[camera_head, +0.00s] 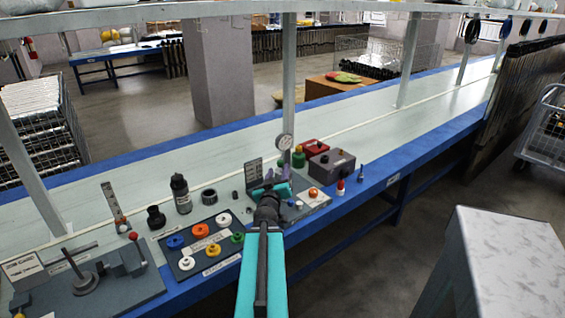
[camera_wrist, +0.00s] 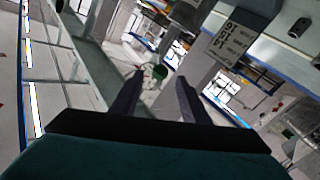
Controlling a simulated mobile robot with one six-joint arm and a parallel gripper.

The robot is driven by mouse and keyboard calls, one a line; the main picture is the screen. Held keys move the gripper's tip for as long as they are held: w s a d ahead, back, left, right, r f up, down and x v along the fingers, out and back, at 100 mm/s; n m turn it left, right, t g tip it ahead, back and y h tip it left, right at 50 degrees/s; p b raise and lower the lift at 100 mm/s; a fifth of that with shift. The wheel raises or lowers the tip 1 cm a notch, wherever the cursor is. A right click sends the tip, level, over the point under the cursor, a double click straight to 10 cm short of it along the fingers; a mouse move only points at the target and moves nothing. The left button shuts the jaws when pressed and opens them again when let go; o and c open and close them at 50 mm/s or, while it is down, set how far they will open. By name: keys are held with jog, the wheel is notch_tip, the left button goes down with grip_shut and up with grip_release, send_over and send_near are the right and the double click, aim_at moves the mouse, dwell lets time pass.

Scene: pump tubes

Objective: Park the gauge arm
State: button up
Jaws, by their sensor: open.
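A grey fixture plate (camera_head: 120,292) lies at the bench's left end. On it stand a round disc with a thin tilted post (camera_head: 85,282) and a dark upright block with a red-tipped lever (camera_head: 133,238). A flat grey bar (camera_head: 70,248) lies behind them. I cannot tell which part is the gauge arm. My gripper (camera_head: 272,172) is above the right-hand panel, well right of the left fixture. In the wrist view my gripper (camera_wrist: 157,82) has its two dark fingers apart, with nothing held between them.
A dark panel with coloured knobs (camera_head: 212,262) lies between the left fixture and my arm. The bench's far right is clear.

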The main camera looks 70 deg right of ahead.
aim_at(282, 157)
jog(key=shift+b+x, duration=0.8)
jog(key=shift+x, duration=0.15)
jog(key=shift+d+r, duration=0.1)
jog(key=shift+d, duration=0.25)
jog(key=shift+x, duration=3.7)
grip_shut()
jog(key=shift+s+d, duration=0.1)
jog(key=shift+d, duration=0.15)
jog(key=shift+a, duration=0.1)
